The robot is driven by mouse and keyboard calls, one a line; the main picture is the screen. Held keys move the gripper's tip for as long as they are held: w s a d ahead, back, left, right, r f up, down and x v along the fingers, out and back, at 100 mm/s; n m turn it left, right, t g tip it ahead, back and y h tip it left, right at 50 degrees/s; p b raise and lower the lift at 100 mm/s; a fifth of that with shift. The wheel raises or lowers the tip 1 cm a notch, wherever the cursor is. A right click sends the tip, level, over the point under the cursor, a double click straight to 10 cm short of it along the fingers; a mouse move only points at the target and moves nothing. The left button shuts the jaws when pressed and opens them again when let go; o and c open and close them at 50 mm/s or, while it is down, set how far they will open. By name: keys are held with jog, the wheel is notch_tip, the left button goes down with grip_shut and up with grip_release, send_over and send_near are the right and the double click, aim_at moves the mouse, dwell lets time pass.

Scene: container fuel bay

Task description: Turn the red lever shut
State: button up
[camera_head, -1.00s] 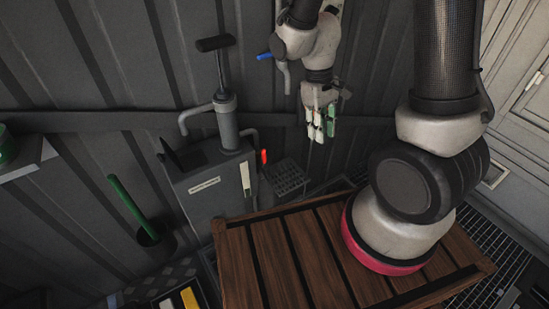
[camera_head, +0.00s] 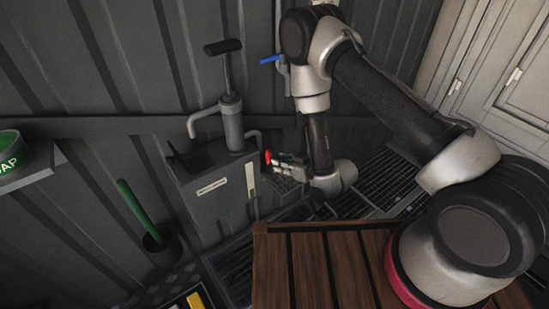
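The red lever (camera_head: 267,156) stands at the right side of a grey tank (camera_head: 213,190), next to a pale level strip. Only a small part of the lever shows. My gripper (camera_head: 281,165) is low beside the tank and points left, with its fingertips at or very near the lever. The fingers are small and dark here, so I cannot tell whether they are apart or touch the lever. The outlet below the lever is partly hidden by my gripper.
A hand pump (camera_head: 232,125) with a black T-handle rises from the tank. A blue lever (camera_head: 270,59) is on the wall pipe above. A wooden crate top (camera_head: 330,265) fills the front. A green-handled brush (camera_head: 134,203) stands left. Floor grating (camera_head: 385,175) lies right.

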aim_at(267, 156)
jog(key=shift+t, duration=0.3)
jog(key=x, duration=0.5)
jog(key=r+x, duration=0.1)
jog(key=x, duration=0.1)
jog(key=shift+w+a+f, duration=0.2)
jog(key=shift+w+a, duration=0.15)
jog(key=shift+w, duration=0.1)
grip_shut()
